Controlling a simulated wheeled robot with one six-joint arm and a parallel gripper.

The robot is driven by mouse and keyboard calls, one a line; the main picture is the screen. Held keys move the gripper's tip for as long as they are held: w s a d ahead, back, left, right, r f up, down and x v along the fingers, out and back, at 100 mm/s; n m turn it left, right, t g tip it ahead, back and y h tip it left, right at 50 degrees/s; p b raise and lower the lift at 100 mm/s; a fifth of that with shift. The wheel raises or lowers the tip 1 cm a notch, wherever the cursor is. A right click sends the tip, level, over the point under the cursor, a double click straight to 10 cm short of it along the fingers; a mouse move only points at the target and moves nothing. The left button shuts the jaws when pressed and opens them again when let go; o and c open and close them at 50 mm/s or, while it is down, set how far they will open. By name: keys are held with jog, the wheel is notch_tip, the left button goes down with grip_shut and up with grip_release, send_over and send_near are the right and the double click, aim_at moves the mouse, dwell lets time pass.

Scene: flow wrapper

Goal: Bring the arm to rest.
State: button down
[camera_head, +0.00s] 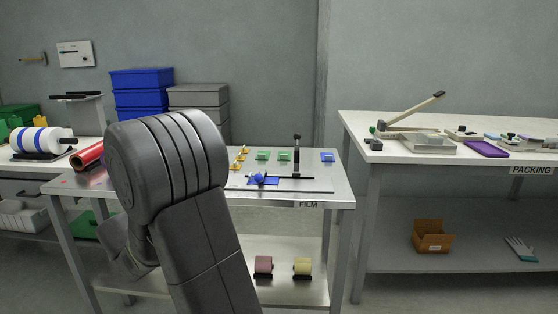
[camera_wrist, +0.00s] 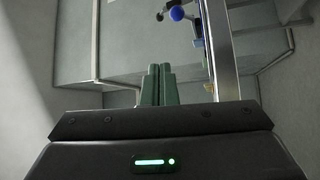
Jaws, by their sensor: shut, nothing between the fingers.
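My gripper (camera_wrist: 158,70) shows in the wrist view, with its two green fingers side by side and closed, nothing between them. Past the fingers lies the edge of a metal table, with a dark blue ball-shaped knob (camera_wrist: 177,13) near the top. In the head view my large dark arm link fills the lower middle and hides part of the table marked FILM (camera_head: 300,196). My gripper itself does not show clearly in the head view.
The film table holds green, blue and yellow small items and a black upright post (camera_head: 297,155). The packing table (camera_head: 345,130) at right carries a lever tool (camera_head: 412,110) and a purple tray (camera_head: 486,149). Blue bins (camera_head: 140,98) stand behind. A floor gap separates the tables.

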jog(key=b+x, duration=0.2)
jog(key=x, duration=0.8)
jog(key=shift+d, duration=0.15)
jog(key=w+r+p, duration=0.1)
jog(key=w+d+r+p, duration=0.1)
jog(key=w+p, duration=0.1)
jog(key=shift+w+d+r, duration=0.1)
jog(key=shift+d+r, duration=0.1)
jog(key=shift+r, duration=0.15)
jog(key=shift+w+d+r+p, duration=0.15)
jog(key=shift+w+p, duration=0.2)
jog(key=shift+p, duration=0.05)
jog(key=shift+w, duration=0.1)
